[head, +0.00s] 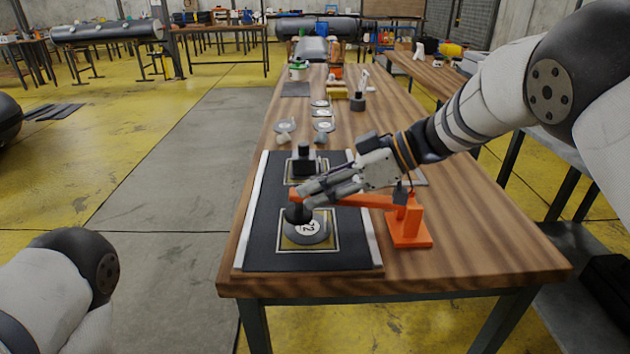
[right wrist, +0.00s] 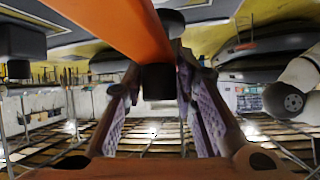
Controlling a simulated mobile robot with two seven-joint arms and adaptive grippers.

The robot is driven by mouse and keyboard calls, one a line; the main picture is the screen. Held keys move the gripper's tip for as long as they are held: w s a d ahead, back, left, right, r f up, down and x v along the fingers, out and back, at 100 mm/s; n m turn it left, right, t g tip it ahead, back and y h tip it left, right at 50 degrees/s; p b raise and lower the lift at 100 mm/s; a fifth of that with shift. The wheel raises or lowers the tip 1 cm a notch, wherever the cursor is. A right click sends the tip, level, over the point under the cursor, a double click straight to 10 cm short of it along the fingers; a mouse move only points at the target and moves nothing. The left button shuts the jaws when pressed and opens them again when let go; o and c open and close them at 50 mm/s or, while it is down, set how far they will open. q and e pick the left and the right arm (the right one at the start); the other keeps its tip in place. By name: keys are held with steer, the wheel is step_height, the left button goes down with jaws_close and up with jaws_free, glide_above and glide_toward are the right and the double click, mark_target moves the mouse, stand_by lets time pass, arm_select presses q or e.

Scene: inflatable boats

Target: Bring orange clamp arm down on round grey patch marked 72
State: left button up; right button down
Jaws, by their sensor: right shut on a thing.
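The orange clamp (head: 409,232) stands at the right edge of the black mat (head: 262,240), its orange clamp arm (head: 372,201) reaching left, roughly level. A black pad (head: 298,214) at the arm's end overlaps the far left part of the round grey patch marked 72 (head: 309,231); whether it touches cannot be told. The patch lies in a pale-lined square on the mat. My right gripper (head: 312,192) is shut on the clamp arm near its pad end. My left gripper is out of view.
Behind patch 72, a black block (head: 304,162) sits in a second marked square. Several grey discs (head: 323,126) and a dark round weight (head: 357,102) lie farther back on the wooden table (head: 470,235). The table's right front is bare.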

steer(key=shift+w+a+r, duration=0.1)
steer(key=shift+a+r, duration=0.1)
steer(key=shift+r, duration=0.2)
steer(key=c, duration=1.6)
jaws_free()
steer(key=shift+o, duration=1.3)
steer(key=shift+a+f, duration=0.15)
steer(key=shift+d, duration=0.2)
steer(key=v, duration=1.1)
steer(key=shift+d+r, duration=0.2)
steer(key=shift+d, duration=0.1)
